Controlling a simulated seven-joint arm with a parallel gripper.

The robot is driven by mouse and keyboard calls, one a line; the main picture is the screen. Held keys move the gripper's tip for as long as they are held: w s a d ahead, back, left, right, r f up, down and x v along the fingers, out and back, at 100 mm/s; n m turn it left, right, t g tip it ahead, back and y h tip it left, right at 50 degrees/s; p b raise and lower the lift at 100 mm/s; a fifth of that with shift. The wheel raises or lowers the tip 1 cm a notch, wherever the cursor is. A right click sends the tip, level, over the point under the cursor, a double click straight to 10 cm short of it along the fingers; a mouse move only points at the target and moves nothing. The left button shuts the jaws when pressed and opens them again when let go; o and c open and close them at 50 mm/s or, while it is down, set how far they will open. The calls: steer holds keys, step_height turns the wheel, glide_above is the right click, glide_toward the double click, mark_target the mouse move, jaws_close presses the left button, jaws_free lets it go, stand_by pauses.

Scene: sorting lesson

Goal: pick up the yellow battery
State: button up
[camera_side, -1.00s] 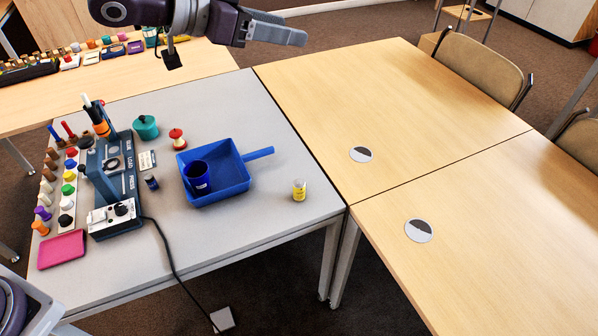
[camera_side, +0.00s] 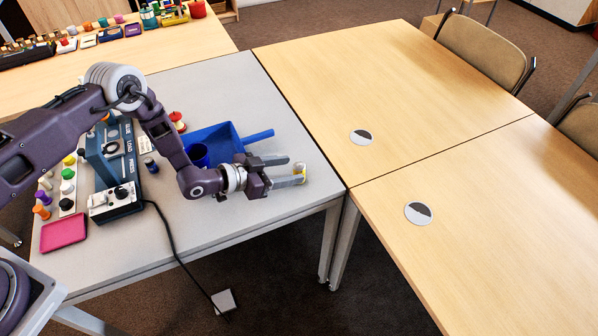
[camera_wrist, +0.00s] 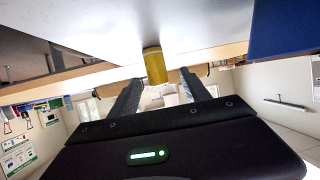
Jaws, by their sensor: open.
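The yellow battery (camera_side: 300,169) stands on the grey table near its right edge, partly hidden by my fingers in the side view. In the wrist view the battery (camera_wrist: 155,66) is a yellow cylinder, in line with the gap between my fingers, and its white end meets the table surface. My gripper (camera_side: 294,169) is low over the table, reaching right, with its fingers apart at the battery. My gripper (camera_wrist: 159,78) is open and holds nothing; whether a finger touches the battery I cannot tell.
A blue dustpan (camera_side: 222,137) with a dark blue cup (camera_side: 198,154) lies just behind my gripper, its handle pointing right. A grey-blue press machine (camera_side: 105,165) and a pink tray (camera_side: 63,233) are at the left. The wooden tables (camera_side: 400,90) at the right are clear.

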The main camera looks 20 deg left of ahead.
mark_target(308, 176)
steer(key=x, duration=0.7)
steer(key=shift+s+d+r, duration=0.1)
jaws_close()
